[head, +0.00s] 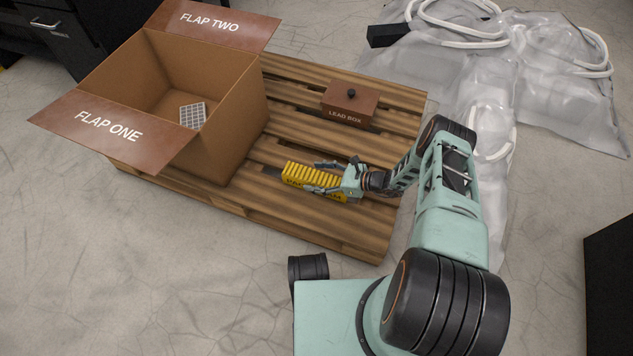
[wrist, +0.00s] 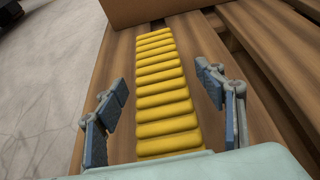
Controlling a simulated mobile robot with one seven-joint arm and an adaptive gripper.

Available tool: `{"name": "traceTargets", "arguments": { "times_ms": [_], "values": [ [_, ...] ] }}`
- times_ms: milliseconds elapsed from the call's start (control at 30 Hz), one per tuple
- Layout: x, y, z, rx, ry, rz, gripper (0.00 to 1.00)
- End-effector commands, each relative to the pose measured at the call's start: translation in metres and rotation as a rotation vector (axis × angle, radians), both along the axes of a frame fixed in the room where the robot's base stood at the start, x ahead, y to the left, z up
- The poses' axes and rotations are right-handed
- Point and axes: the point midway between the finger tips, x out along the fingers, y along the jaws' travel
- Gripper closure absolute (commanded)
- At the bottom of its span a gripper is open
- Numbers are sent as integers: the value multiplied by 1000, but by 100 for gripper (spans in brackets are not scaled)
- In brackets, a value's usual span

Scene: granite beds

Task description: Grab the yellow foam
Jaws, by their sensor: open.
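The yellow foam (head: 300,176) is a ridged yellow block lying on the wooden pallet (head: 300,133), to the right of the cardboard box. Dark lettering runs along its front side, partly hidden by my gripper. My gripper (head: 322,177) is low over the pallet at the foam's right end. In the wrist view the foam (wrist: 163,85) runs lengthwise away from me, between the two spread fingers of my gripper (wrist: 162,102). The fingers are open, with a gap to the foam on each side. The foam's near end is hidden behind the gripper body.
An open cardboard box (head: 228,130) with lettered flaps stands on the pallet's left, a pale grid-like piece (head: 193,115) inside. A brown lead box (head: 350,103) sits at the pallet's back right. Clear plastic sheeting (head: 555,75) with white hoses lies beyond.

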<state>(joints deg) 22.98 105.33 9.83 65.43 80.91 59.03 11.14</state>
Motion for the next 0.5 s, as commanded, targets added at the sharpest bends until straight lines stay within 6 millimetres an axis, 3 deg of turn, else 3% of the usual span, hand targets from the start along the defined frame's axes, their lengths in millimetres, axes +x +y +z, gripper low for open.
{"name": "traceTargets", "arguments": {
  "times_ms": [67, 400, 500],
  "values": [
    [0, 0, 0, 0, 0, 0, 43],
    [0, 0, 0, 0, 0, 0, 80],
    [0, 0, 0, 1, 0, 0, 82]
  ]
}}
